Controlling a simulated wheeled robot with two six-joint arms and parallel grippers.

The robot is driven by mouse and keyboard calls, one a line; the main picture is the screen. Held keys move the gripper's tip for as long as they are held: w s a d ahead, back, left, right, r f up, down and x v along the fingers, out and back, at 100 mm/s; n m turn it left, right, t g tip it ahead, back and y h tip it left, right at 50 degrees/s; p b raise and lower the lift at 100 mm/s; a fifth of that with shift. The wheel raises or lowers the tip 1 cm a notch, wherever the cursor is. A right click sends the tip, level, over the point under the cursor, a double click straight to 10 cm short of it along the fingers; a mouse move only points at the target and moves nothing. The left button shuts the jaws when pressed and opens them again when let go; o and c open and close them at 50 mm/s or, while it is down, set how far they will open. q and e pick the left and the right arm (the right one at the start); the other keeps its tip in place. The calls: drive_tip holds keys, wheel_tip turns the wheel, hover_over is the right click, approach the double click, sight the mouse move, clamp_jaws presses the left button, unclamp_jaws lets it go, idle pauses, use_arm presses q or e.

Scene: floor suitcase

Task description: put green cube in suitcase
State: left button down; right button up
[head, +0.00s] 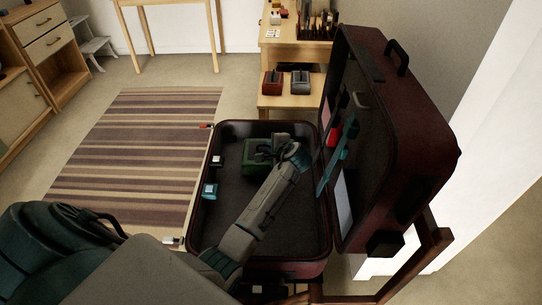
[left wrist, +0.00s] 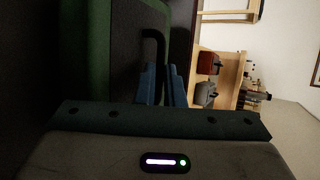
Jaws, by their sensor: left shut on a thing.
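The open dark red suitcase (head: 215,228) has its lid (head: 405,130) raised on the right. The green cube (head: 257,146) is inside the bottom half, toward the far end. My left arm reaches over the near rim, and its gripper (head: 287,150) is at the cube's right side. In the left wrist view the green cube (left wrist: 97,45) fills the upper left, and the teal fingers (left wrist: 161,85) are shut on its dark handle. The cube's underside is hidden, so I cannot tell whether it touches the suitcase floor. My right gripper is not in view.
A small teal item (head: 209,191) and a white-topped item (head: 217,160) sit along the left wall. The lid holds a red item (head: 335,135) and a teal strip (head: 327,175). A low wooden bench (head: 291,101) stands behind. A striped rug (head: 130,150) lies left.

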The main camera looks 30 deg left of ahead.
use_arm(q)
wheel_tip(320, 180, down, 3)
drive_tip(key=shift+f, duration=0.15)
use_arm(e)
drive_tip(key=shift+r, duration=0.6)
use_arm(q)
drive_tip(key=c, duration=1.5)
unclamp_jaws()
drive_tip(key=shift+c, duration=0.2)
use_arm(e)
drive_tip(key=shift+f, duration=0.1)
